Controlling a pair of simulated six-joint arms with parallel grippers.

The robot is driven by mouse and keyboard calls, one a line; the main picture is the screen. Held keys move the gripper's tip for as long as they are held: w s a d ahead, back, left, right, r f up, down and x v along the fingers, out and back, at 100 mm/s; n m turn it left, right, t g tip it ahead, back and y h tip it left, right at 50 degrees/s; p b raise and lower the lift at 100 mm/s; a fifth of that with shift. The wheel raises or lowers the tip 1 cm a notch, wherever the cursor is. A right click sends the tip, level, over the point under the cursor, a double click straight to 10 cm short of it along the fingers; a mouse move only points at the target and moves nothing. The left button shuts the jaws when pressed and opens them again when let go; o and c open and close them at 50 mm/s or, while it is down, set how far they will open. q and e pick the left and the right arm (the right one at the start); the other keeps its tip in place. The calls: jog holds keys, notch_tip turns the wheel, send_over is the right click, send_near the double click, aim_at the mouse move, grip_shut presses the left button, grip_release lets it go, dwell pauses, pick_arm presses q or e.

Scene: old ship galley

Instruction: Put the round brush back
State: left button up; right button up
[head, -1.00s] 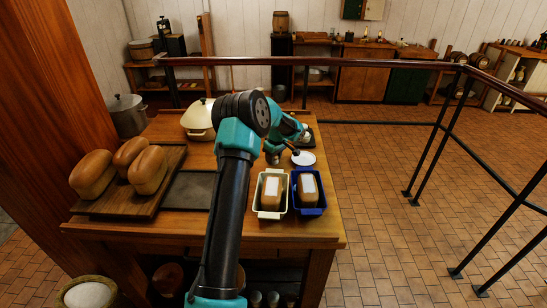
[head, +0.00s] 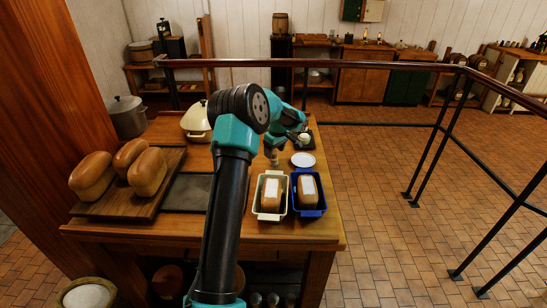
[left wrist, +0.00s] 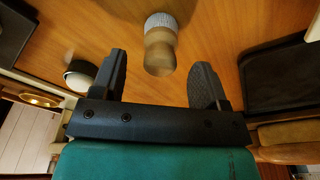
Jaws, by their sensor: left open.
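The round brush (left wrist: 160,45) has a pale bristle head and a short wooden handle. In the left wrist view it is beyond and between the two fingers of my left gripper (left wrist: 160,62), which are spread apart and do not touch it. In the head view the brush (head: 274,158) is on the wooden table (head: 250,232), behind the cream loaf tin. My left arm reaches over the table there, and its links hide much of the left gripper. My right gripper is not in view.
A cream tin (head: 270,211) and a blue tin (head: 307,210) hold loaves near the right edge. A white plate (head: 303,160) lies behind them. A bread board (head: 132,207) with loaves is at left, beside a dark tray (head: 188,192). A lidded pot (head: 196,122) stands behind.

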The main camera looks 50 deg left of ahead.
aim_at(276, 153)
pick_arm(q)
jog(key=r, duration=0.4)
jog(key=d+r, duration=0.1)
jog(key=r, duration=0.2)
jog(key=shift+r, duration=0.1)
